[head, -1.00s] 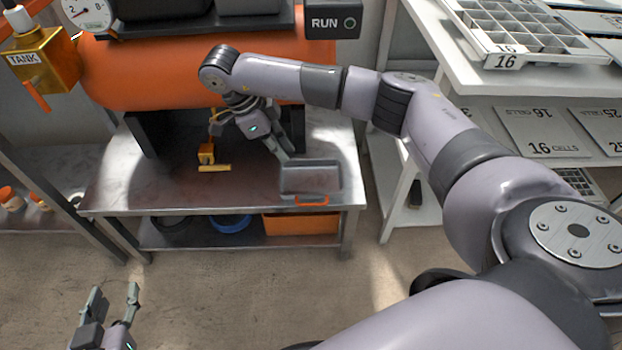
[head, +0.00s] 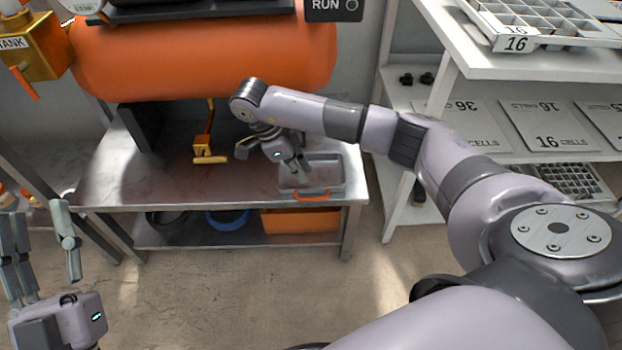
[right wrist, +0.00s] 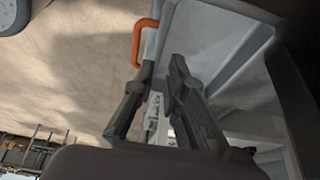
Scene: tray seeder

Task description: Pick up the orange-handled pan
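The pan (head: 336,187) is a shallow grey metal tray with an orange handle (head: 312,194) on its front side. It lies on the right front part of the metal bench. My right gripper (head: 298,168) points down over the pan's left part in the head view and hides some of it. There the handle (right wrist: 137,45) is just beyond the left fingertip, and the pan (right wrist: 205,40) lies beyond the right one. My left gripper (head: 40,212) is open and empty at the lower left.
The bench (head: 150,185) carries a large orange tank (head: 200,60) at the back and a small yellow valve (head: 203,148) left of the pan. An orange bin (head: 300,220) and a blue ring (head: 228,218) sit on the lower shelf. White shelves (head: 440,110) stand at the right.

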